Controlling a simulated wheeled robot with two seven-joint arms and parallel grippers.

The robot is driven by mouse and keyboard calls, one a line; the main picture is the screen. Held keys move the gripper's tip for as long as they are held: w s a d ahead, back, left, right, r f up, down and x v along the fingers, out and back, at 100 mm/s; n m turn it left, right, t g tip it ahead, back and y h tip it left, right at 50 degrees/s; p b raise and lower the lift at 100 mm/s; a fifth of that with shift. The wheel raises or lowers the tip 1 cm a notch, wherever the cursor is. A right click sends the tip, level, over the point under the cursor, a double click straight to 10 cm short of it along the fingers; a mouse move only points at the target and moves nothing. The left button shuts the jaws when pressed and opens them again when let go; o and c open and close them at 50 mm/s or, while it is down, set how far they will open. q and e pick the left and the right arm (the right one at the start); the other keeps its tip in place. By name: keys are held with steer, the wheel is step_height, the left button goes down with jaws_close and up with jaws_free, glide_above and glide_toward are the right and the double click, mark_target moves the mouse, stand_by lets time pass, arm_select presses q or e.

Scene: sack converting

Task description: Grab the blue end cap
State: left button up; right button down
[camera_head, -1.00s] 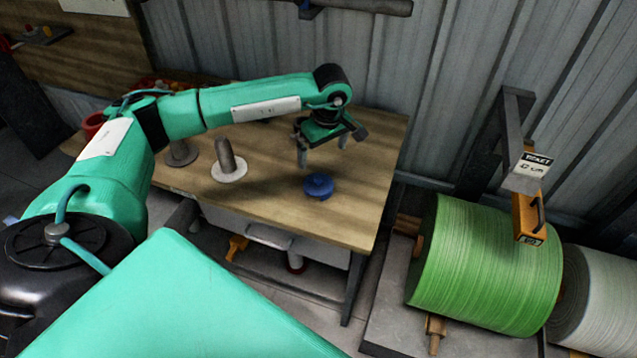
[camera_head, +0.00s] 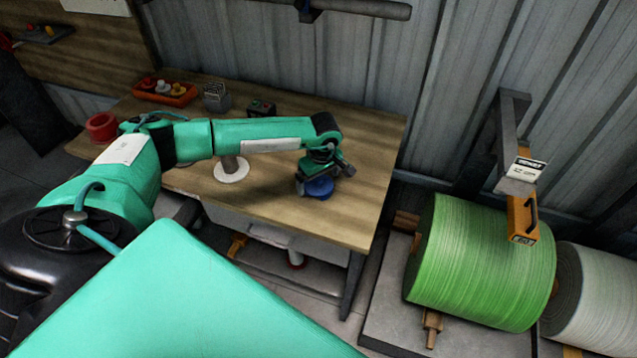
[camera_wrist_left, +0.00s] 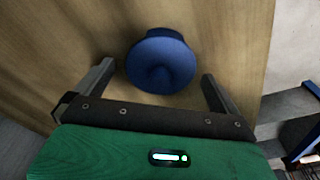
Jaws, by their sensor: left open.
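The blue end cap (camera_head: 319,188) lies on the wooden table (camera_head: 345,222), near its right front part. In the left wrist view the blue end cap (camera_wrist_left: 161,62) shows as a round flange with a raised middle. My left gripper (camera_head: 318,184) is right over the cap and hides part of it in the head view. In the left wrist view my left gripper (camera_wrist_left: 158,82) is open, with one finger on each side of the cap and a gap to each. My right gripper is not in view.
A white-flanged cap (camera_head: 231,172) stands left of the gripper, partly behind my arm. An orange tray (camera_head: 165,92), a wire holder (camera_head: 215,97), a small control box (camera_head: 262,108) and a red ring (camera_head: 101,127) sit farther back. A green roll (camera_head: 480,265) stands right of the table.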

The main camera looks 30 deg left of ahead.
arm_select(q)
steer(key=c, duration=1)
